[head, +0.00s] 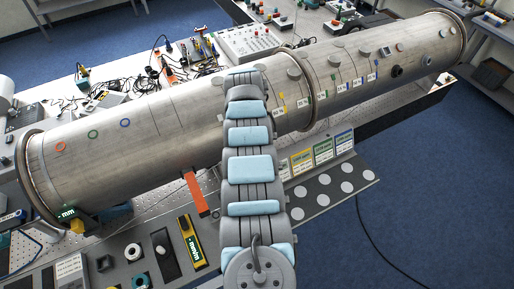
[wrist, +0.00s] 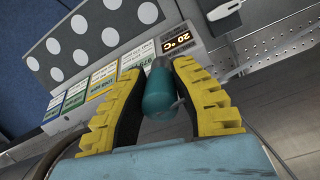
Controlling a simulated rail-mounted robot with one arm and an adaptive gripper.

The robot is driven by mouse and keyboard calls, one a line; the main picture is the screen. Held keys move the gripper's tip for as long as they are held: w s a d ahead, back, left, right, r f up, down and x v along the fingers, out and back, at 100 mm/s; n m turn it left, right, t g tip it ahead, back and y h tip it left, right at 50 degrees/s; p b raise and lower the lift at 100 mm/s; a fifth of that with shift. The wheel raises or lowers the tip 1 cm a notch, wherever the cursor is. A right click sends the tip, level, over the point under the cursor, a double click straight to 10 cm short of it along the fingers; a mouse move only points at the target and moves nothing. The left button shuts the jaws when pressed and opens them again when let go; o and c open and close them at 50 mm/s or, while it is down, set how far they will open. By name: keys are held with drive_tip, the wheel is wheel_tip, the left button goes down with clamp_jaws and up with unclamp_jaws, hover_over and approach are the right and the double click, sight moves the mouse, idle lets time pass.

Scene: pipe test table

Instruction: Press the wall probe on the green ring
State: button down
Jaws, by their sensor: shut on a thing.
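The large metal pipe (head: 165,120) lies across the table in the head view. The green ring (head: 93,134) is on its left part, between an orange ring (head: 61,147) and a blue ring (head: 125,123). In the wrist view my gripper (wrist: 158,62) has its yellow-and-black fingers shut on a teal, rounded probe body (wrist: 160,95). The probe's tip cannot be made out. The gripper and probe are hidden in the head view, where my arm crosses the pipe to the right of the rings. Contact with the pipe cannot be seen.
A dark panel with white discs (head: 305,196) and colored label cards (head: 323,151) stands before the pipe; a 20 °C display (wrist: 177,41) shows in the wrist view. A "- mm" display (head: 66,213) stands at the left. Cables and tools (head: 120,85) lie behind the pipe.

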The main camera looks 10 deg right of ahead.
drive_tip(key=shift+a+f, duration=0.1)
drive_tip(key=shift+f, duration=0.25)
idle(0.5)
drive_tip(key=shift+d, duration=0.2)
drive_tip(key=shift+s+a+f, duration=0.1)
drive_tip(key=shift+a+f, duration=0.1)
idle(0.4)
drive_tip(key=shift+s+d+f, duration=0.1)
drive_tip(key=shift+d, duration=0.15)
drive_tip(key=shift+a+f, duration=0.25)
drive_tip(key=shift+a, duration=0.1)
idle(1.1)
drive_tip(key=shift+d+f, duration=0.1)
drive_tip(key=shift+f, duration=0.1)
idle(0.6)
drive_tip(key=shift+s+a+f, duration=0.15)
drive_tip(key=shift+a+f, duration=0.15)
drive_tip(key=shift+f, duration=0.1)
idle(0.8)
